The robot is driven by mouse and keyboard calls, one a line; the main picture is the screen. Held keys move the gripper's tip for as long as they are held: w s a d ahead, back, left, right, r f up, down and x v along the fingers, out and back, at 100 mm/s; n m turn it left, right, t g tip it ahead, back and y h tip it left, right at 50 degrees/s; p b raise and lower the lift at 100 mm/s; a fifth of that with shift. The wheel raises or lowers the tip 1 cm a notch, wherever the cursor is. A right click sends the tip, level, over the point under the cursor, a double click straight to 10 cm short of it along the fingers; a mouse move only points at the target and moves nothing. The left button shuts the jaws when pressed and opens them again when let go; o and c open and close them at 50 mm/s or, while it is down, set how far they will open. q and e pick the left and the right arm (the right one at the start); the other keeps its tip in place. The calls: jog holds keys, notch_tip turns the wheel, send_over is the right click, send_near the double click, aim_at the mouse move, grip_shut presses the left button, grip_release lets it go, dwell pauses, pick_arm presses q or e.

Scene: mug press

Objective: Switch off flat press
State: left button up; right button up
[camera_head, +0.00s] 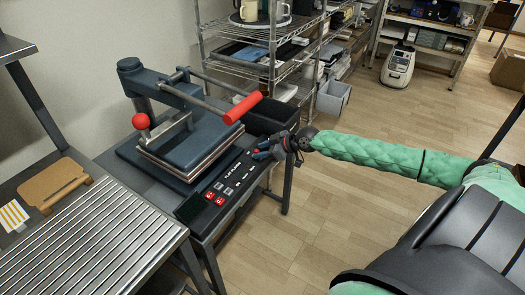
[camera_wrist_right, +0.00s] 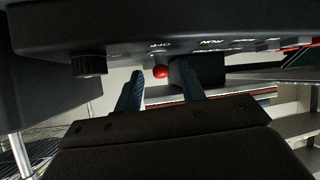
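The flat press (camera_head: 200,134) stands on a dark table, with a red-tipped handle (camera_head: 243,107) and a red ball knob (camera_head: 141,121). Its control panel (camera_head: 232,180) has red lit displays and small buttons. My right gripper (camera_head: 262,152) is at the panel's far right end. In the right wrist view, the panel's edge (camera_wrist_right: 120,45) carries "OFF" and "RUN" lettering that appears inverted. A small red ball-shaped switch tip (camera_wrist_right: 161,71) shows between the blue fingers of my right gripper (camera_wrist_right: 162,80). The fingers are apart; contact with the tip cannot be told. My left gripper is out of view.
A black bin (camera_head: 270,117) sits behind the panel. A slatted metal table (camera_head: 90,240) stands at the front left, with a wooden board (camera_head: 53,183) beyond it. A wire shelf (camera_head: 250,65) stands behind. A dark knob (camera_wrist_right: 89,66) is left of the red tip.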

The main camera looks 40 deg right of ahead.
jog(key=shift+s, duration=0.1)
jog(key=shift+s+d+r, duration=0.1)
jog(key=shift+s+d, duration=0.1)
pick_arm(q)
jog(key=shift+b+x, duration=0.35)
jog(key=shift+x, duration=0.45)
pick_arm(e)
jog(key=v, duration=0.7)
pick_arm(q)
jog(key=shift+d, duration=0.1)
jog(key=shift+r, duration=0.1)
